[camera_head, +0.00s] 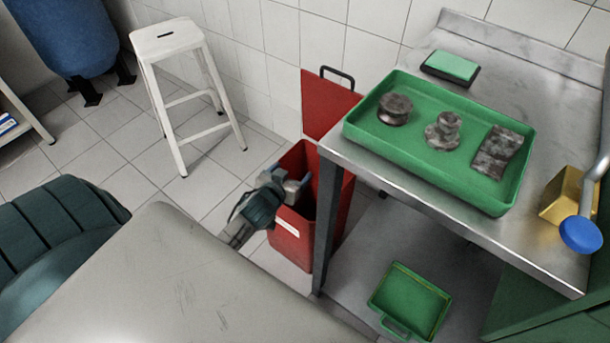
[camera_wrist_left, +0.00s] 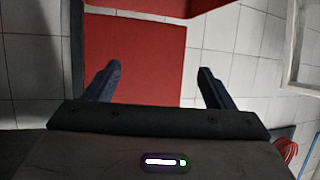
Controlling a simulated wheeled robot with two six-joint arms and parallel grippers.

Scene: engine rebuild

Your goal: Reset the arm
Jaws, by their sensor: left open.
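My left gripper (camera_head: 290,182) reaches in from the lower left over the open red bin (camera_head: 290,236), at the bin's mouth. In the left wrist view its two dark fingers (camera_wrist_left: 158,84) are spread wide with nothing held between them. Red surfaces of the bin (camera_wrist_left: 140,60) show beyond the fingers. In the head view a small greyish patch shows by the fingers; I cannot tell what it is. The gripper hides part of the bin's inside. My right gripper is in neither view.
The red lid (camera_head: 326,104) stands raised behind the bin. A metal bench (camera_head: 440,205) to the right holds a green tray (camera_head: 390,150) with three worn metal parts. A smaller green tray (camera_head: 409,301) lies on the lower shelf. A white stool (camera_head: 168,38) stands at the back left.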

